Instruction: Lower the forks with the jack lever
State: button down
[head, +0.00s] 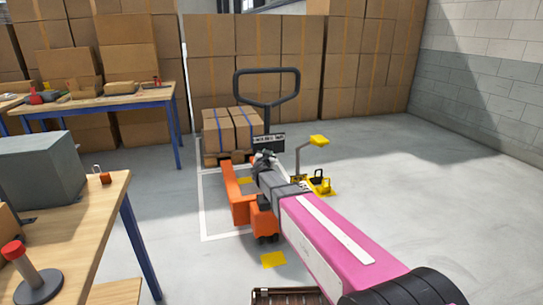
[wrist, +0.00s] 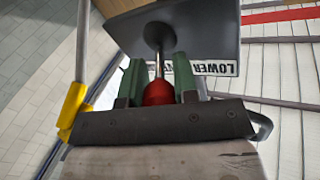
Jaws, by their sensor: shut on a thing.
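The orange pallet jack (head: 238,207) stands on the floor ahead, with a black loop handle (head: 238,90) on top. A label plate (head: 272,142) sits below the loop; in the wrist view the plate (wrist: 215,30) reads "LOWER", the rest partly hidden. The jack lever is a thin metal rod with a red knob (wrist: 158,93). My gripper (wrist: 158,82) has its green fingers shut on the red knob, one on each side. In the head view my gripper (head: 264,157) is at the plate, and the knob is hidden there.
Two strapped cartons (head: 218,133) stand on a wooden pallet (head: 212,158) beyond the jack. A yellow-topped post (head: 318,140) stands close on the right. Workbenches (head: 115,195) line the left. Stacked cartons fill the back.

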jog(key=shift+w+a+m+h, duration=0.1)
jog(key=shift+a+m+h, duration=0.2)
jog(key=shift+m+h, duration=0.3)
jog(key=c, duration=0.9)
grip_release()
jog(key=v, duration=1.1)
jog(key=shift+w+a+r, duration=0.1)
jog(key=shift+r, duration=0.05)
jog(key=shift+n, duration=0.3)
